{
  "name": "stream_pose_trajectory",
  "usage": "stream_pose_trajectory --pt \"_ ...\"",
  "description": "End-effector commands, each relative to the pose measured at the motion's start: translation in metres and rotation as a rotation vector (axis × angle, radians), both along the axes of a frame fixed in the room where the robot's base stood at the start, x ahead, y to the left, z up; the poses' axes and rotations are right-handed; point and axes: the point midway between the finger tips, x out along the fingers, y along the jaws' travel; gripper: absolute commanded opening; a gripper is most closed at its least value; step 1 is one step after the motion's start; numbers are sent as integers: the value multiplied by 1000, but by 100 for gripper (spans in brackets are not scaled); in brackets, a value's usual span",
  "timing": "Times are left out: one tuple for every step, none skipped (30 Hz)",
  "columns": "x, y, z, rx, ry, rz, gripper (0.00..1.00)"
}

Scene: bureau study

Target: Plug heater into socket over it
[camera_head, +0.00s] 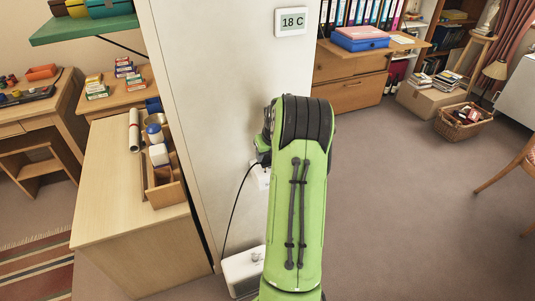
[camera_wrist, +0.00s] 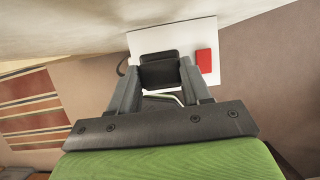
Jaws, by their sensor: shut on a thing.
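The white heater (camera_head: 243,272) stands on the floor against the wall, partly hidden by my green arm. Its black cable (camera_head: 232,212) rises from it to my gripper. My gripper (camera_wrist: 160,82) is shut on the black plug (camera_wrist: 159,68), held between both fingertips. In the head view my arm hides most of the gripper, close to the wall. A white socket (camera_head: 261,177) shows on the wall just below it, partly covered by my arm. Past the plug, the wrist view shows a white panel (camera_wrist: 190,34) with a red patch; I cannot tell whether this is socket or heater. Plug contact is hidden.
A thermostat (camera_head: 291,22) is on the wall above. A wooden desk (camera_head: 115,195) with a wooden organizer and cans stands left of the wall. A cabinet (camera_head: 352,88) stands behind at the right. The floor (camera_head: 410,190) to the right is clear up to a basket and a chair.

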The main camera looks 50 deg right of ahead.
Motion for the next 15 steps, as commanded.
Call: stream_pose_trajectory --pt "0 0 -2 0 0 0 17" --pt "0 0 -2 0 0 0 17" --pt "0 0 -3 0 0 0 17" --pt "0 0 -4 0 0 0 17" --pt "0 0 -5 0 0 0 17" --pt "0 0 -5 0 0 0 17" --pt "0 0 -6 0 0 0 17" --pt "0 0 -7 0 0 0 17" --pt "0 0 -7 0 0 0 17" --pt "0 0 -8 0 0 0 17" --pt "0 0 -9 0 0 0 17" --pt "0 0 -9 0 0 0 17" --pt "0 0 -10 0 0 0 17" --pt "0 0 -11 0 0 0 17" --pt "0 0 -11 0 0 0 17"
